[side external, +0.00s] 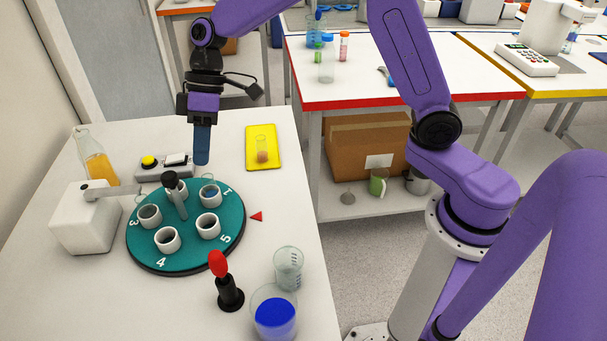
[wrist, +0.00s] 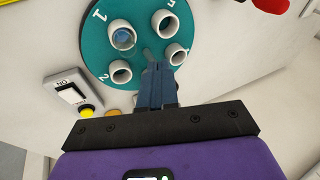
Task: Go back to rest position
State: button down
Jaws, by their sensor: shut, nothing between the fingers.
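My gripper (side external: 202,160) is shut and empty, pointing down above the table behind the teal carousel (side external: 190,262). In the wrist view its blue fingers (wrist: 158,70) are together, with the carousel beyond them. The carousel has numbered white cups around a dark central post (side external: 174,195). The cup by number 1 (side external: 210,193) holds a tube with something blue in it. The fingers look apart from the carousel and hold nothing.
Left of the carousel are a white box with an arm (side external: 85,225) and an orange-juice bottle (side external: 98,165). Behind are a switch box (side external: 165,168) and a yellow tray (side external: 272,136) with a small vial. In front stand a red-tipped stand (side external: 228,290), a beaker (side external: 288,268) and a blue-filled beaker (side external: 274,315).

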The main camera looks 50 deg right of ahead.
jog(key=s+d+n+h, duration=0.1)
jog(key=s+d, duration=0.4)
jog(key=s, duration=0.4)
jog(key=s+d+t+h, duration=0.1)
jog(key=s+d+h, duration=0.1)
jog(key=s+d, duration=0.4)
jog(key=s+d+n+h, duration=0.1)
jog(key=s+d, duration=0.5)
jog(key=s, duration=0.7)
jog(key=shift+s+n+t, duration=0.2)
jog(key=shift+n+t, duration=0.1)
